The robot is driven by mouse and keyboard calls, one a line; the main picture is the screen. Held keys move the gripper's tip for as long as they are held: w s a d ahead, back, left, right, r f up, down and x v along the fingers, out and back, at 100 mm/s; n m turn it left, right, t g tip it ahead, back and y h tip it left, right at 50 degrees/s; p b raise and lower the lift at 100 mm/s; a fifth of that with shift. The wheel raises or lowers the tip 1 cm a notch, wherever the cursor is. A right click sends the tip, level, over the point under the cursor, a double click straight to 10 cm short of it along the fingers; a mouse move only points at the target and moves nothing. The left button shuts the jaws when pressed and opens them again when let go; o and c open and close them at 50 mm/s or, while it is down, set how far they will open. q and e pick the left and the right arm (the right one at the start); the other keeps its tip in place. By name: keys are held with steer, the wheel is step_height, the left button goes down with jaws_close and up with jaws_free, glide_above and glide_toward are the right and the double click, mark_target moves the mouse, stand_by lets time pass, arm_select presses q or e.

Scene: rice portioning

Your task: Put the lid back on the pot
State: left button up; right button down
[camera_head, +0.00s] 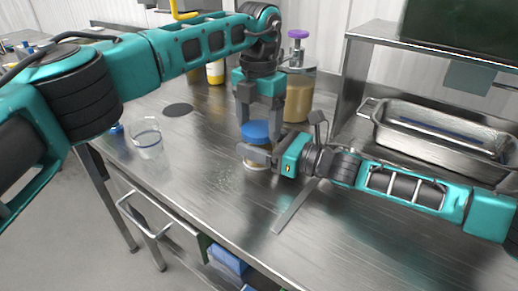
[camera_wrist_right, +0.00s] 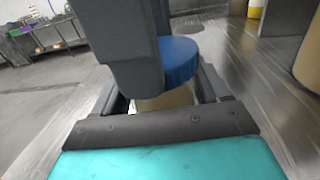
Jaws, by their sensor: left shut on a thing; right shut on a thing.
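A small pot (camera_head: 257,165) with pale contents stands on the steel table in the head view. The blue lid (camera_head: 257,130) is directly over its mouth; I cannot tell whether it is fully seated. My left gripper (camera_head: 260,122) comes down from above and is shut on the lid. My right gripper (camera_head: 256,152) comes in from the right, shut around the pot's side below the lid. In the right wrist view, the blue lid (camera_wrist_right: 179,58) sits above the pale pot (camera_wrist_right: 165,98), between my right fingers. My left gripper's fingers partly hide both.
A clear glass (camera_head: 147,140) stands at the left table edge, near a dark disc (camera_head: 178,110). A tan jar (camera_head: 299,98) with a purple knob stands close behind the grippers. A steel pan (camera_head: 428,140) is at right. The front table is mostly clear.

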arm_select(q)
steer(key=m, duration=0.3)
steer(key=shift+m, duration=0.4)
steer(key=m, duration=0.5)
steer(key=shift+m, duration=0.3)
steer(key=m, duration=1)
steer(key=shift+m, duration=0.4)
steer(key=o, duration=1.2)
step_height(320, 180, up, 12)
steer(key=shift+f, duration=0.1)
